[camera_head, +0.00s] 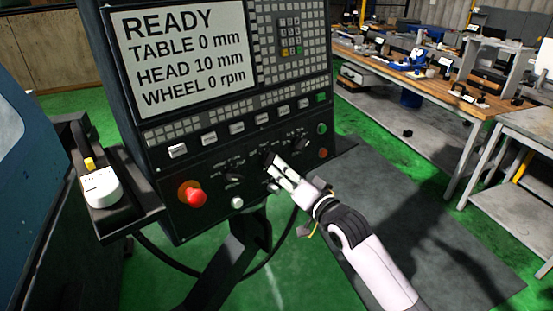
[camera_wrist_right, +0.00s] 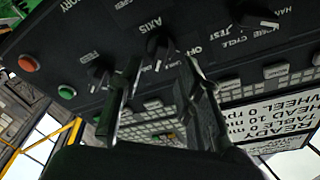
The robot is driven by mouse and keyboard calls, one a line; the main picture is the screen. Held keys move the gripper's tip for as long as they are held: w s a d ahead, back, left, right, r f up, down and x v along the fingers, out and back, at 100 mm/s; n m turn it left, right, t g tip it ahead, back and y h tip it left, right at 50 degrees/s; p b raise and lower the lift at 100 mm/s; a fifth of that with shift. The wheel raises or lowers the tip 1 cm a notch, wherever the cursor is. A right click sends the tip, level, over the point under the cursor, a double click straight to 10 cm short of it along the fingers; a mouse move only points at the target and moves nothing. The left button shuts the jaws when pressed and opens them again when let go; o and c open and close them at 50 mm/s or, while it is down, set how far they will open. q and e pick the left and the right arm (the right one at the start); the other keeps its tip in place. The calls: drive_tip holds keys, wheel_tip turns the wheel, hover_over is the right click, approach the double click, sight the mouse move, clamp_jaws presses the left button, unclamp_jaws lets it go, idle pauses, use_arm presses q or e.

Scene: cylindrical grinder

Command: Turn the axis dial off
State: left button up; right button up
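The axis dial (camera_head: 268,158) is the middle one of three dark dials on the control panel's lower face. It also shows in the wrist view (camera_wrist_right: 158,45), upside down, with the labels "AXIS" and "OFF" beside it. My right gripper (camera_head: 273,167) is at this dial in the head view. In the wrist view its two fingers (camera_wrist_right: 162,64) are apart, with the dial showing in the gap at their tips. I cannot tell whether either finger touches it. The exact pointer setting is hard to read. My left gripper is not in view.
The feed dial (camera_wrist_right: 97,71) and the cycle dial (camera_wrist_right: 248,13) flank the axis dial. A red emergency button (camera_head: 196,197) sticks out at the panel's lower left. The screen (camera_head: 185,50) reads READY. A white device (camera_head: 101,187) lies on a side shelf. Workbenches (camera_head: 440,85) stand at right.

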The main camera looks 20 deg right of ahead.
sight(270, 159)
drive_tip(key=shift+p+x, duration=0.35)
drive_tip(key=shift+x, duration=1.95)
clamp_jaws()
